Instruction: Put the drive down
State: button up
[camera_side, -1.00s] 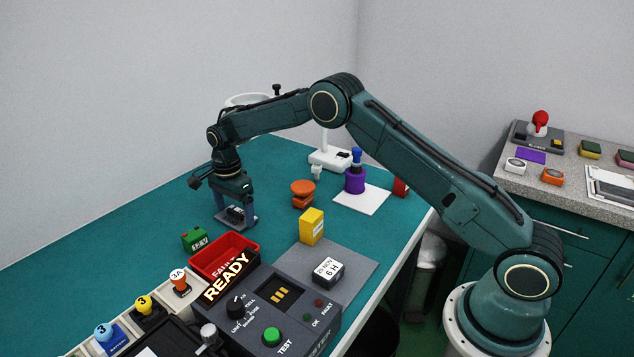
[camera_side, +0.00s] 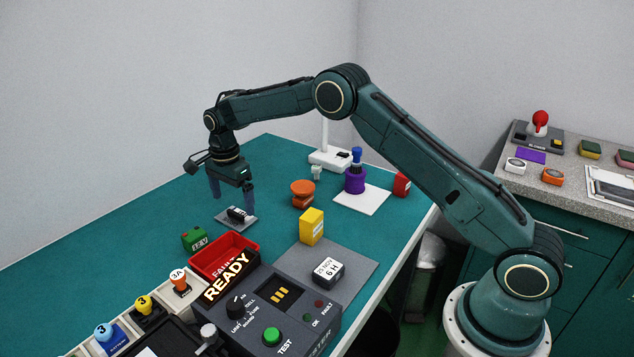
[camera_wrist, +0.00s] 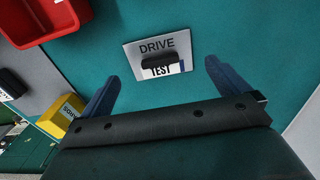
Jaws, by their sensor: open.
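The drive (camera_side: 238,213) is a small dark block with a white label on its face. It rests on a grey pad (camera_side: 233,222) on the teal table. In the wrist view the pad (camera_wrist: 142,49) reads "DRIVE", and the drive (camera_wrist: 161,67) on it shows a label reading "TEST". My gripper (camera_side: 234,200) is above the drive with its fingers apart and empty. In the wrist view my gripper's blue fingers (camera_wrist: 162,73) stand wide on both sides, clear of the drive.
A red bin (camera_side: 224,256) marked "FAULTY" and a green block (camera_side: 195,239) stand in front of the pad. A yellow block (camera_side: 311,227) stands beside the test unit reading "READY" (camera_side: 282,305). Orange (camera_side: 303,193) and purple (camera_side: 355,180) objects are to the right. The table left of the pad is clear.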

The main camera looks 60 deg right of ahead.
aim_at(236, 213)
notch_tip(236, 213, up, 8)
dwell(0.4)
jog(key=shift+r, duration=0.15)
dwell(0.3)
jog(key=s+d+r+n+t, duration=0.1)
jog(key=s+r+n+t, duration=0.2)
jog(key=s+r+n, duration=1.1)
jog(key=s+f+n+t, duration=0.1)
jog(key=s+n, duration=0.3)
jog(key=s, duration=2.5)
jog(key=shift+s+d+f+t, duration=0.25)
jog(key=shift+s+f+t, duration=0.05)
jog(key=shift+t, duration=0.5)
